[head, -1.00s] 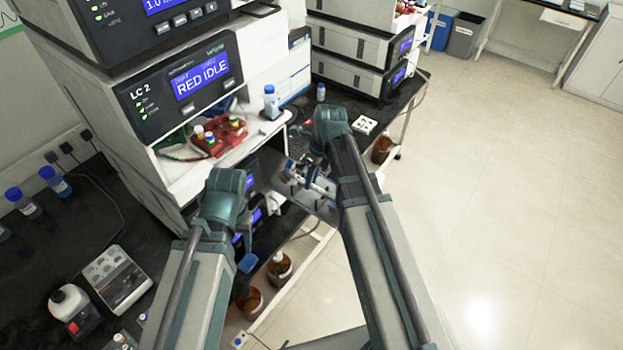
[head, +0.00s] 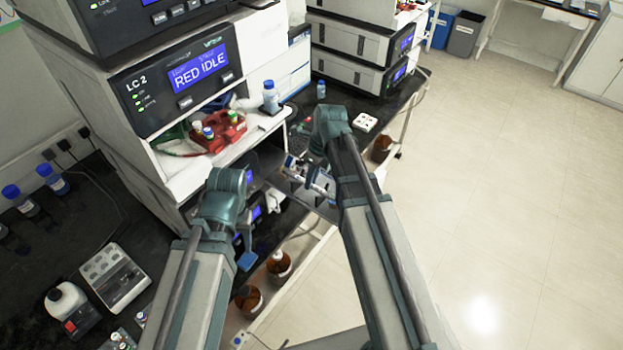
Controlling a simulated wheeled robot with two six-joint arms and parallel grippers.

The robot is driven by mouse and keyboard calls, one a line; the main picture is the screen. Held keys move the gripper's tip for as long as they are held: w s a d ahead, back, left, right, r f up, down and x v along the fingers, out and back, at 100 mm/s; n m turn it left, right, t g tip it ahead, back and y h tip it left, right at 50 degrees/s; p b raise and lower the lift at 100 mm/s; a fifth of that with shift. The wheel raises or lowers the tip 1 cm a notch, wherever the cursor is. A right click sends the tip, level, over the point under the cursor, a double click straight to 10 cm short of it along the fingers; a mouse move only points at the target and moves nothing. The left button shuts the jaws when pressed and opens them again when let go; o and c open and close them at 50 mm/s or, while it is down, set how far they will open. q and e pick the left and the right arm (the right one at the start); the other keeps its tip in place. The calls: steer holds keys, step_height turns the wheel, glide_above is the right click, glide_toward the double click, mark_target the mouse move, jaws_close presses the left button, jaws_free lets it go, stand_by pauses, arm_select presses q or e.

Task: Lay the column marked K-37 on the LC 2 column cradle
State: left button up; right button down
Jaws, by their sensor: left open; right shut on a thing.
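The LC 2 instrument (head: 170,88) stands at upper left, its blue screen reading "RED IDLE". My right gripper (head: 313,172) is shut on a small pale cylinder with a blue part (head: 322,184), beside the LC 2 stack over a grey, plate-like surface (head: 298,192). The cylinder's marking is too small to read, so I cannot confirm K-37. My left gripper (head: 248,258) is open, mostly hidden behind its own wrist, low in front of the stack and apart from the cylinder. I cannot clearly make out the LC 2 column cradle.
A red holder with capped vials (head: 218,140) and a blue-capped bottle (head: 270,98) stand on the white shelf. Open floor lies right.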

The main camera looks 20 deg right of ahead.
steer(key=shift+f+b, duration=0.3)
steer(key=shift+f, duration=0.05)
steer(key=c, duration=0.7)
jaws_free()
steer(key=shift+c, duration=0.2)
step_height(320, 180, up, 14)
steer(key=d+p, duration=0.2)
steer(key=p, duration=1.1)
steer(key=shift+s+d+f+p, duration=0.15)
steer(key=shift+s+d+p, duration=0.05)
steer(key=shift+d+p, duration=0.15)
steer(key=shift+f, duration=0.15)
steer(key=s+a+f+n+h+b, duration=0.1)
steer(key=s+a+f+n+b, duration=0.6)
steer(key=n, duration=0.9)
steer(key=s+a+f+n+h+b, duration=0.2)
steer(key=s+a+f+n+b, duration=0.5)
steer(key=n, duration=0.9)
step_height(320, 180, down, 4)
steer(key=b, duration=0.3)
steer(key=shift+s+g+b, duration=0.3)
steer(key=shift+b, duration=0.1)
